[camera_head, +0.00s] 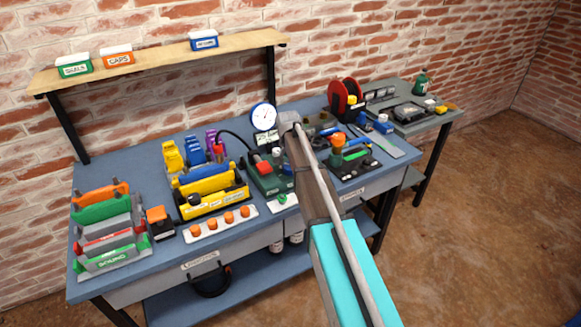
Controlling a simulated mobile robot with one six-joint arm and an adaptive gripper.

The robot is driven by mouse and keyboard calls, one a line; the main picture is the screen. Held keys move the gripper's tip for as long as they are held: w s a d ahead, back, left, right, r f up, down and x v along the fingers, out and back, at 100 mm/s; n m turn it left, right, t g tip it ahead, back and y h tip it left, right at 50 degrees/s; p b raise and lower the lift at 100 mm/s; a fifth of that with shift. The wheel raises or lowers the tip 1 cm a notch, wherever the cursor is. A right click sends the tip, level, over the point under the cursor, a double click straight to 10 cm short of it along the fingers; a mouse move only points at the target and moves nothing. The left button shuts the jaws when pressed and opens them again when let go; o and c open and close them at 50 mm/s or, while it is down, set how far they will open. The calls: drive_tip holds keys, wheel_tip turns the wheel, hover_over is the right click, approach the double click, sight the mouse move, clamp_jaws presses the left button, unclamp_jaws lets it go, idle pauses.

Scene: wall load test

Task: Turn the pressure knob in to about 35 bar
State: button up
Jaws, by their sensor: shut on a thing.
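A round white pressure gauge (264,117) stands at the back of the bench; its scale is too small to read. A dark green pump unit (266,179) with a red part on top stands below it. A black hose (232,138) runs to the left from the unit. My arm reaches up from the lower right, and my gripper (290,120) is just right of the gauge and pump. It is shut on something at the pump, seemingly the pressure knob. The fingertips and the knob are hidden by my arm.
A red reel (346,100) and an orange-topped tool (337,142) stand right of my arm. A shelf (160,57) with labelled boxes hangs above.

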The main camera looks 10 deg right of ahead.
drive_tip(key=m, duration=0.5)
drive_tip(key=shift+m, duration=0.3)
drive_tip(key=m, duration=0.5)
drive_tip(key=shift+w+y, duration=0.1)
drive_tip(key=shift+y, duration=0.2)
drive_tip(key=o, duration=0.9)
drive_tip(key=shift+o, duration=0.2)
drive_tip(key=shift+n, duration=0.4)
